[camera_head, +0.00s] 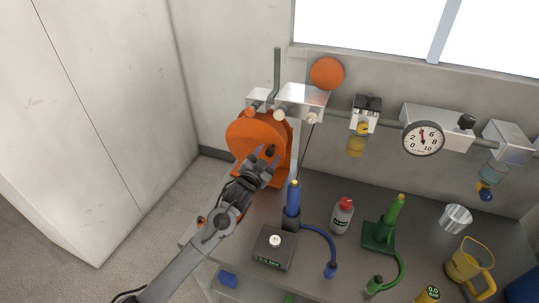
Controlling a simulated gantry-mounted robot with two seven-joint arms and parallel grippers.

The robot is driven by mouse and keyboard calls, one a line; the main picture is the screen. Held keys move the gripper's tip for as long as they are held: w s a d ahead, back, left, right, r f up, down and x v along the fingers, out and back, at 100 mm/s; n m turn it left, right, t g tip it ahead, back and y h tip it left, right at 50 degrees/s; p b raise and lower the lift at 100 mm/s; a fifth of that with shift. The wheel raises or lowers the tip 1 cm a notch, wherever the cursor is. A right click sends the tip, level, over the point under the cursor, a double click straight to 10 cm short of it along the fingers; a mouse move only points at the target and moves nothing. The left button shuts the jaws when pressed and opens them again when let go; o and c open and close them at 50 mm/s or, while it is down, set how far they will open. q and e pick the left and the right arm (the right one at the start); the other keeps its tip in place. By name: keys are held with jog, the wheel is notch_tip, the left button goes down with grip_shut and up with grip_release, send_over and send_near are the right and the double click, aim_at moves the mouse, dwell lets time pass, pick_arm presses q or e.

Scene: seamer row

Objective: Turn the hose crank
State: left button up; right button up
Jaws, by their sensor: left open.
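The orange hose reel (245,130) stands at the back left end of the grey bench, below the pipe fittings. My left gripper (266,156) is in front of the reel's face, with its dark fingers apart. A small dark part shows between or behind the fingers; it may be the crank handle, but I cannot tell whether the fingers touch it. The rest of the crank is hidden by the gripper. My right gripper is not in view.
On the grey bench (325,188) stand a blue torch-like tool (292,200), a dark box (274,248), a red-capped bottle (342,215), a green tool (380,234) and a yellow jug (467,262). A gauge (423,138) hangs on the wall pipe. Floor is clear at left.

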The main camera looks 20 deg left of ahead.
pick_arm(q)
jog(key=shift+w, duration=0.85)
jog(key=shift+d, duration=0.1)
jog(key=shift+c, duration=0.2)
grip_shut()
